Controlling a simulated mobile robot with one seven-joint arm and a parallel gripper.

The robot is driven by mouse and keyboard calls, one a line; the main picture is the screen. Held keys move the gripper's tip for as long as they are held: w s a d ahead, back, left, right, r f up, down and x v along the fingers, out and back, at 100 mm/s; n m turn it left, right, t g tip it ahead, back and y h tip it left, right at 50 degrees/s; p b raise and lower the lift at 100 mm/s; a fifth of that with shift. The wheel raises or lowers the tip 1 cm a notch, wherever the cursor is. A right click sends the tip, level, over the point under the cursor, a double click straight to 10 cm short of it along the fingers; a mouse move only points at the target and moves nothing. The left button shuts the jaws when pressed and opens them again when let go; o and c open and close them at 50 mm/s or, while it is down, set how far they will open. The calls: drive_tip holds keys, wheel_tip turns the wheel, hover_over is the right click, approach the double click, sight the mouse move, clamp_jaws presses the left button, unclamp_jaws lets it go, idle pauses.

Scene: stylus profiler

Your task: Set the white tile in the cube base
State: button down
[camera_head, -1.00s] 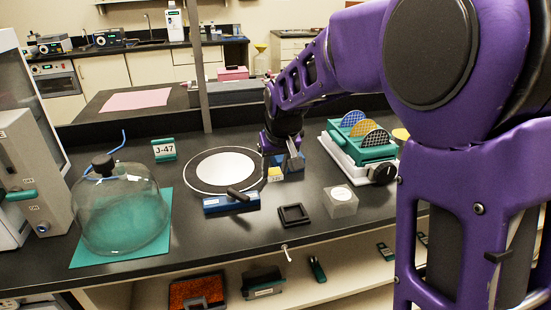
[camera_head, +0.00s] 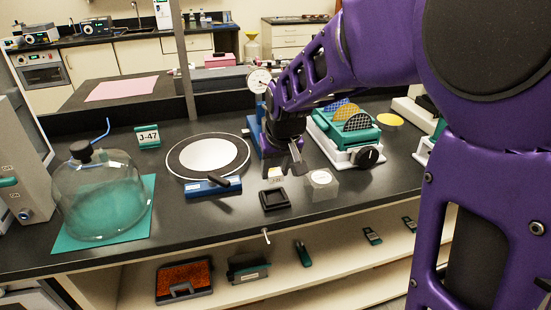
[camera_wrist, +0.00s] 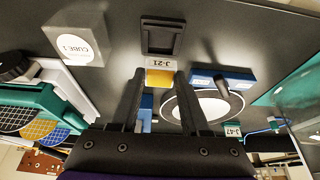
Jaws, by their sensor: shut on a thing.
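My gripper (camera_wrist: 160,75) is shut on a small flat piece, which I take as the white tile (camera_wrist: 161,63). It has a white part marked J-21 and a yellow part between the fingertips. In the head view the tile (camera_head: 275,178) shows below and left of my gripper (camera_head: 276,172). A black square base with a raised rim and sunken middle, seemingly the cube base (camera_head: 274,208), lies on the bench just in front of the tile. It looks empty; it also shows in the wrist view (camera_wrist: 162,24). The tile appears apart from it, its exact height unclear.
A blue dial gauge stand (camera_head: 266,147) is behind my gripper. A blue tool block (camera_head: 208,188) and round disc (camera_head: 208,153) are left. A green rack (camera_head: 340,127) is behind right. The bench edge is in front.

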sight(276, 180)
drive_tip(key=shift+f+b, duration=1.75)
drive_tip(key=shift+f, duration=0.7)
drive_tip(key=shift+f, duration=0.3)
drive_tip(key=shift+f+b, duration=0.3)
drive_tip(key=shift+r, duration=0.1)
drive_tip(key=shift+r+p, duration=0.55)
drive_tip(key=shift+r, duration=0.1)
